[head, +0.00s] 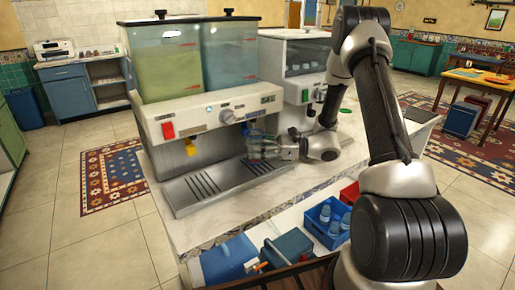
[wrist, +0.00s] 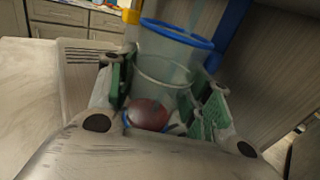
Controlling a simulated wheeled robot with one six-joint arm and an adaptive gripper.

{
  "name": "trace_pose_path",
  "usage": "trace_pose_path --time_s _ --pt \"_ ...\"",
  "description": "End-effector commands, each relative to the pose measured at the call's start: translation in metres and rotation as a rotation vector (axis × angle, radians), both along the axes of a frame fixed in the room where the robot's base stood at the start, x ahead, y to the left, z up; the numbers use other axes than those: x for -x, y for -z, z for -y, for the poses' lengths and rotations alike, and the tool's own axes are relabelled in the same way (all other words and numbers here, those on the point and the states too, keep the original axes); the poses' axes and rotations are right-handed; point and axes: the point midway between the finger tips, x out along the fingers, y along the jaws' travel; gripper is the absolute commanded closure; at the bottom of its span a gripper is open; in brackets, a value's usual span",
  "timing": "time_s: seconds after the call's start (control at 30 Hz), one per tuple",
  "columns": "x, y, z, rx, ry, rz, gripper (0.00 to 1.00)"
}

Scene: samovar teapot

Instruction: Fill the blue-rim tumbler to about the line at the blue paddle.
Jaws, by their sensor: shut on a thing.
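The blue-rim tumbler (wrist: 160,72) is clear, with a blue rim and a pale ring around its wall. My gripper (wrist: 165,95) is shut on it, with green pads on either side. In the head view my gripper (head: 277,147) holds the tumbler (head: 256,148) at the dispenser's right outlet, above the drip tray (head: 232,177). The blue paddle (wrist: 231,35) stands just behind the tumbler's right side in the wrist view; whether they touch cannot be told. No liquid level is clear in the tumbler.
A blue crate (head: 322,228) of tumblers stands at the counter's front.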

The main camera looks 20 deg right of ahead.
Motion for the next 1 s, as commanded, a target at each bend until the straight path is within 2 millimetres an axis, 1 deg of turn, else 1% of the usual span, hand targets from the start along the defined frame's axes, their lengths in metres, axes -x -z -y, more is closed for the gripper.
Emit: trace_pose_path --time_s 0.27,0.47,1.0 --pt "-0.0009 -0.0003 -0.0002 -0.001 0.0 0.001 0.78" --pt "-0.0064 -0.0002 -0.0021 0.001 0.0 0.003 0.78" --pt "-0.0062 -0.0003 -0.0016 0.001 0.001 0.002 0.78"
